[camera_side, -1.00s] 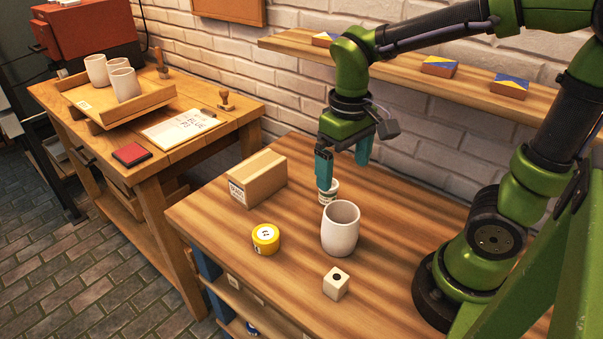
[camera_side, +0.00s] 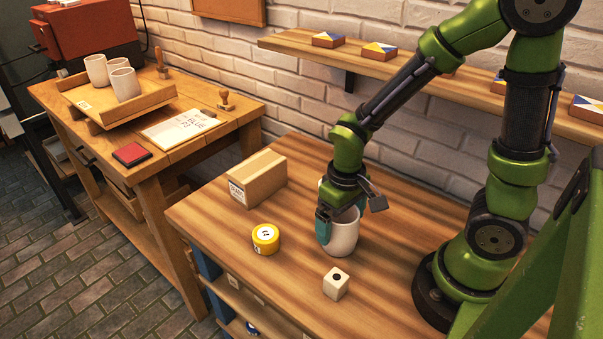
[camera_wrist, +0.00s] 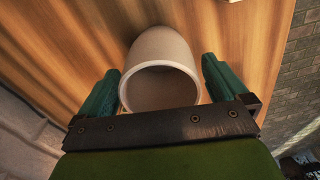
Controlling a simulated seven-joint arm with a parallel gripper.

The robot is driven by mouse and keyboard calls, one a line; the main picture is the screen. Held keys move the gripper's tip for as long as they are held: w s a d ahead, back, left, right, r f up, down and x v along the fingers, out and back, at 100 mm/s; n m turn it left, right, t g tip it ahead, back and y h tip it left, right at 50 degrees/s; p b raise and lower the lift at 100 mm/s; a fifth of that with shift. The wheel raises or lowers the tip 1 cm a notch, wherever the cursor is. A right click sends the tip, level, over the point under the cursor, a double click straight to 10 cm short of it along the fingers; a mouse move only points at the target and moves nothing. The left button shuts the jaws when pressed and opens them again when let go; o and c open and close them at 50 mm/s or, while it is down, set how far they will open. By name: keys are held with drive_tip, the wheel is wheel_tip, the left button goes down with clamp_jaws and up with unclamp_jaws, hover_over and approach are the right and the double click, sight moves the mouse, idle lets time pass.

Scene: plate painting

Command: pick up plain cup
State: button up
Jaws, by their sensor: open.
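The plain white cup (camera_side: 343,238) stands upright on the wooden workbench in the side view. My gripper (camera_side: 341,222) is lowered over it, with teal fingers on either side of the cup. In the wrist view the cup (camera_wrist: 160,72) shows its open mouth between the two spread fingers of my gripper (camera_wrist: 158,82). The gripper is open and holds nothing. The upper part of the cup is partly hidden by the gripper in the side view.
On the workbench (camera_side: 290,285) are a cardboard box (camera_side: 262,178), a yellow round tin (camera_side: 265,238) and a small white cube (camera_side: 336,283) with a black dot. A wall shelf (camera_side: 385,66) runs behind my arm. A side table holds a tray (camera_side: 118,104) with cups.

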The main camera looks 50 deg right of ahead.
drive_tip(key=c, duration=1.1)
drive_tip(key=shift+r, duration=0.1)
